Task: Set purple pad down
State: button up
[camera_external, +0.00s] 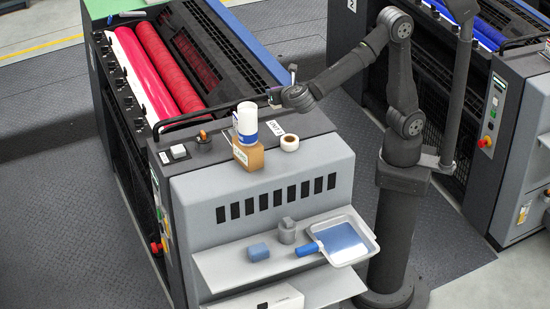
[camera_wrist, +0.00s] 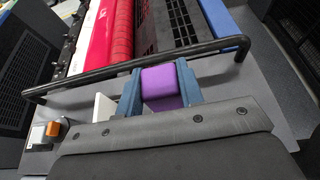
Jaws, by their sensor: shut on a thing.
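A purple pad (camera_wrist: 164,88) sits between the two blue fingers of my gripper (camera_wrist: 160,78) in the wrist view. The fingers are shut on its left and right sides. In the external view my gripper (camera_external: 274,96) is at the far edge of the press's grey end top, by the black rail. The pad is too small and covered there to make out clearly. From these views I cannot tell whether its underside touches a surface.
The black rail (camera_wrist: 130,67) runs just beyond the pad, with red rollers (camera_external: 171,70) behind. A white bottle (camera_external: 247,121) on a brown box (camera_external: 249,156), and a tape roll (camera_external: 290,143), stand nearby.

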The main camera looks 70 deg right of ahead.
jog(key=shift+d+r, duration=0.6)
jog(key=shift+d, duration=0.25)
notch_tip(320, 180, up, 12)
jog(key=w+a+f+n+t+y, duration=0.1)
jog(key=w+a+n, duration=0.1)
jog(key=w+a, duration=0.6)
jog(key=w+a+n+t+y, duration=0.1)
jog(key=w+a+y, duration=0.15)
jog(key=a, duration=1.05)
jog(key=w+a+f+n+t+y, duration=0.1)
jog(key=w+a+n, duration=0.1)
jog(key=w+a, duration=0.6)
notch_tip(320, 180, down, 21)
jog(key=s+a, duration=0.2)
jog(key=shift+r+m, duration=0.15)
jog(key=shift+m, duration=0.15)
jog(key=o, duration=1.1)
jog(key=shift+c, duration=0.2)
